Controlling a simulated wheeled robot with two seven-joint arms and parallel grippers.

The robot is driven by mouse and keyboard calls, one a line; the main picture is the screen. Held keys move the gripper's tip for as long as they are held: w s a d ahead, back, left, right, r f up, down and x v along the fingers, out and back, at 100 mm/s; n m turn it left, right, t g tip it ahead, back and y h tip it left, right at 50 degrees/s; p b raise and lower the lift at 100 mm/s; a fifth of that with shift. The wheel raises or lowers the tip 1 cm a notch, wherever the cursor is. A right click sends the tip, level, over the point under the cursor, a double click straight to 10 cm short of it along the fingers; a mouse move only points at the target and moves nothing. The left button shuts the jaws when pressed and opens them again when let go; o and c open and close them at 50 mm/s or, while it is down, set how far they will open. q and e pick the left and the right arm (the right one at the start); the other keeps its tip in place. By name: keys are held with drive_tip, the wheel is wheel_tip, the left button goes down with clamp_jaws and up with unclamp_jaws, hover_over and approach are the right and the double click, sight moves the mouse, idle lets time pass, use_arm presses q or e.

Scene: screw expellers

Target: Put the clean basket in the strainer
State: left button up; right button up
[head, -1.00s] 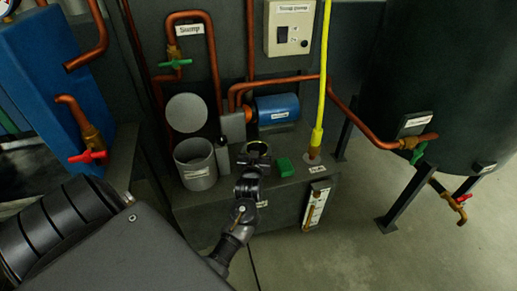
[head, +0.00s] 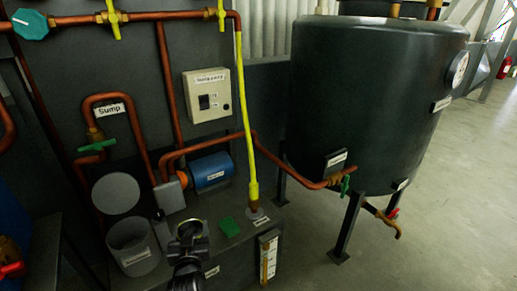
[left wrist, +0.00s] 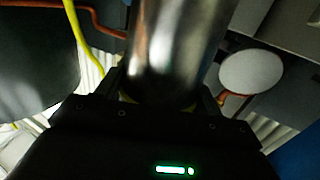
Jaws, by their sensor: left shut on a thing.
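My left gripper (head: 188,243) is at the bottom of the head view, above the dark sump box. In the left wrist view it is shut on a shiny metal cylinder (left wrist: 172,45), which looks like the basket. In the head view the gripper and wrist largely hide what it holds. An open grey round pot (head: 133,262) with a label too blurred to read stands left of the gripper. A round grey disc (head: 116,193) is behind the pot. I cannot tell for sure which part is the strainer. My right gripper is not in view.
A grey block (head: 170,194) and a blue motor (head: 211,171) sit behind the gripper. Copper pipes (head: 300,178) run to a large dark tank (head: 370,100). Floor at right is clear.

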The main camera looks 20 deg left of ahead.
use_arm(q)
drive_tip(key=shift+w+d+f, duration=0.1)
drive_tip(key=shift+d+f, duration=0.05)
drive_tip(key=shift+f, duration=0.1)
drive_tip(key=d+r+m+t+h, duration=0.3)
drive_tip(key=d+r+m+h, duration=0.5)
drive_tip(key=d+r, duration=0.7)
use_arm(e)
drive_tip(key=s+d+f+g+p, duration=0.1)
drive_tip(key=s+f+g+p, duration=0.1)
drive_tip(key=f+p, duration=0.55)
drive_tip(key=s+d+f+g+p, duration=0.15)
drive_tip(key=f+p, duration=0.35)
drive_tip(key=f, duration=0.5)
use_arm(q)
wheel_tip(320, 180, up, 18)
drive_tip(key=d+n+h+p, duration=0.1)
drive_tip(key=p, duration=0.7)
drive_tip(key=shift+d, duration=0.3)
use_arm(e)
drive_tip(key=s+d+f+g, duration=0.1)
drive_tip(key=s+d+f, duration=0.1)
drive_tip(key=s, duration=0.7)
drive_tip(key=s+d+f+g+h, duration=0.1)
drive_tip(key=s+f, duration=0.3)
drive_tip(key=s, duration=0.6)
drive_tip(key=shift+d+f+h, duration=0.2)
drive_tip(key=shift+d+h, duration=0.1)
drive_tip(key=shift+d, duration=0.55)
